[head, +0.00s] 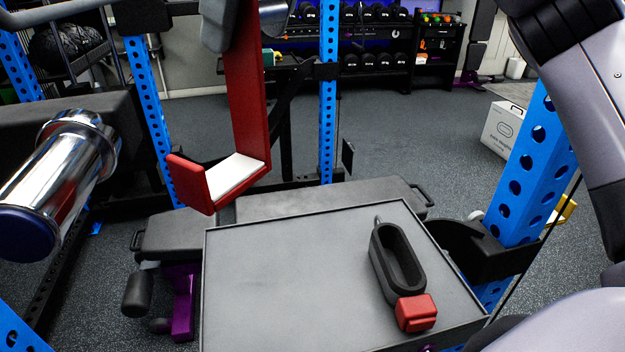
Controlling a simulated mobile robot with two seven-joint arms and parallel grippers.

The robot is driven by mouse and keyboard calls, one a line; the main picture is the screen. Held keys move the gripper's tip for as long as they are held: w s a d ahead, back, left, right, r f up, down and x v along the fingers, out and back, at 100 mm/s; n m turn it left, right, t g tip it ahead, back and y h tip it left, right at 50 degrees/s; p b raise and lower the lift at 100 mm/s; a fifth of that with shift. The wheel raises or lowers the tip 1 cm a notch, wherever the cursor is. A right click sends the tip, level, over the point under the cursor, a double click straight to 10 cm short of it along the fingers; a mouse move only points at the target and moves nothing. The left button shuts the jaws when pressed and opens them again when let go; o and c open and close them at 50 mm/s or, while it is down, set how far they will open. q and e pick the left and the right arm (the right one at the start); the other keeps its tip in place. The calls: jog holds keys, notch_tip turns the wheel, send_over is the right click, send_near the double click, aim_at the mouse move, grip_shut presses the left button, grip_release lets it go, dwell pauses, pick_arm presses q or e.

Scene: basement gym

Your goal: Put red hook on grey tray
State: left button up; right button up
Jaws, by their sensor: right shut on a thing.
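The red hook (247,100) is a long upright red bar with a short upturned foot and a white pad inside the foot. It hangs in the air at the upper middle of the head view, above and behind the left part of the grey tray. My right gripper (222,25) is at the top edge, shut on the upper part of the hook and mostly cut off by the frame. The grey tray (270,290) lies flat at the bottom middle. A black oval holder with a red block (415,312) sits on its right side. My left gripper is not in view.
A chrome bar end (62,175) juts in at the left. Blue rack uprights (328,100) stand behind and at the right (535,170). A dark bench (330,202) lies behind the tray. The left and middle of the tray are clear.

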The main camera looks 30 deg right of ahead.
notch_tip(320, 180, down, 20)
jog(key=b, duration=0.2)
jog(key=shift+w, duration=0.25)
jog(key=shift+b, duration=0.3)
jog(key=shift+f, duration=0.1)
jog(key=o, duration=1.6)
jog(key=shift+o, duration=0.2)
